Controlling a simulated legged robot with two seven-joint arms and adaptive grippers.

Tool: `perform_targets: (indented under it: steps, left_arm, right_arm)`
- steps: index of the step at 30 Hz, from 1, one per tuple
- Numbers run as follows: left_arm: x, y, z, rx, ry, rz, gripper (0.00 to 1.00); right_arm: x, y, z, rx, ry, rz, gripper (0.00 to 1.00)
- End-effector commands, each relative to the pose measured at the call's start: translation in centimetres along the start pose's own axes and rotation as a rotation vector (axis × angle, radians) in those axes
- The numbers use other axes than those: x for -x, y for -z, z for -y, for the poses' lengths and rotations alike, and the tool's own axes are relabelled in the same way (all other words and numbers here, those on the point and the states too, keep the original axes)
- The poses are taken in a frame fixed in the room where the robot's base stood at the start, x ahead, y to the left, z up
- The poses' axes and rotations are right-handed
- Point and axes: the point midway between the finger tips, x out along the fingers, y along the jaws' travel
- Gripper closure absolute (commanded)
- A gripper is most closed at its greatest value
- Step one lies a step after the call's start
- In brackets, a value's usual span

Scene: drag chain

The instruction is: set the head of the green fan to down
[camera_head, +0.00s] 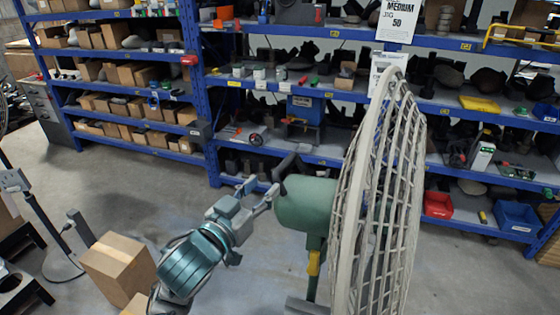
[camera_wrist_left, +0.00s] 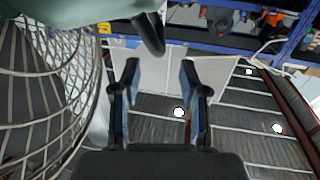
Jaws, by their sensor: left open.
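The green fan's motor housing (camera_head: 303,203) stands in the middle of the head view, with its pale wire cage (camera_head: 385,190) on the right, seen nearly edge-on. The cage is close to upright with a slight tilt. A yellow part (camera_head: 313,262) sits on the neck below the housing. My left gripper (camera_head: 262,192) is open at the rear, left side of the housing, beside a dark handle-like part. In the left wrist view the open fingers (camera_wrist_left: 158,82) have nothing between them. The green housing (camera_wrist_left: 75,12) is above, the dark part (camera_wrist_left: 149,34) just beyond the fingertips, the cage (camera_wrist_left: 45,95) at left.
Blue shelving (camera_head: 335,155) with boxes, bins and tools spans the back. A cardboard box (camera_head: 118,268) stands on the floor at lower left, near my left arm. A stand base (camera_head: 65,262) is farther left. Grey floor (camera_head: 130,180) is clear before the shelves.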

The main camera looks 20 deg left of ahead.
Motion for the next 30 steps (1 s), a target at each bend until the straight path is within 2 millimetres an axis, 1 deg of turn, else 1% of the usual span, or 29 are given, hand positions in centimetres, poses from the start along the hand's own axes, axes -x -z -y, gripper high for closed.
perform_targets:
  steps: [1, 5, 6, 7, 9, 12, 17, 25, 26, 27, 29, 30]
  left_arm:
    - [-1.0, 0.6, 0.0, 0.002, 0.000, 0.011, 0.57]
    - [-3.1, 0.5, 0.0, 0.000, 0.001, 0.010, 0.57]
    - [-4.0, 0.2, 0.0, 0.001, 0.001, 0.006, 0.57]
    - [-4.7, 0.1, 0.0, 0.002, 0.000, 0.006, 0.57]
    - [-5.9, -0.1, 0.0, 0.001, 0.000, 0.006, 0.57]
    - [-7.3, -0.1, 0.0, 0.001, 0.001, 0.006, 0.57]
    - [-8.3, -0.1, 0.0, 0.000, 0.000, 0.004, 0.57]
    - [-8.5, -0.1, 0.0, 0.000, 0.000, 0.003, 0.57]
    - [-8.5, -0.1, 0.0, 0.000, 0.000, 0.003, 0.59]
    - [-8.5, -0.1, 0.0, 0.000, 0.000, 0.003, 0.69]
    - [-8.5, -0.1, 0.0, 0.000, 0.000, 0.003, 0.84]
    - [-8.5, -0.1, 0.0, 0.000, 0.000, 0.003, 0.94]
  right_arm:
    - [1.8, 0.7, -0.1, 0.000, -0.001, -0.009, 1.00]
    - [3.8, 0.8, -0.1, 0.000, -0.001, -0.011, 1.00]
    - [3.2, 0.7, -0.1, 0.000, -0.001, -0.010, 1.00]
    - [3.1, 0.7, -0.1, 0.000, -0.001, -0.010, 1.00]
    - [3.0, 0.7, -0.1, 0.000, -0.001, -0.009, 1.00]
    - [3.1, 0.7, -0.1, 0.000, -0.001, -0.008, 1.00]
    - [3.2, 0.8, -0.1, 0.000, -0.001, -0.008, 1.00]
    - [3.2, 0.7, -0.1, 0.000, -0.001, -0.008, 1.00]
    - [3.2, 0.7, -0.1, 0.000, -0.001, -0.008, 1.00]
    - [3.2, 0.7, -0.1, 0.000, -0.001, -0.008, 1.00]
    - [3.2, 0.8, -0.1, 0.000, -0.001, -0.008, 1.00]
    - [3.2, 0.8, -0.1, 0.000, -0.001, -0.008, 1.00]
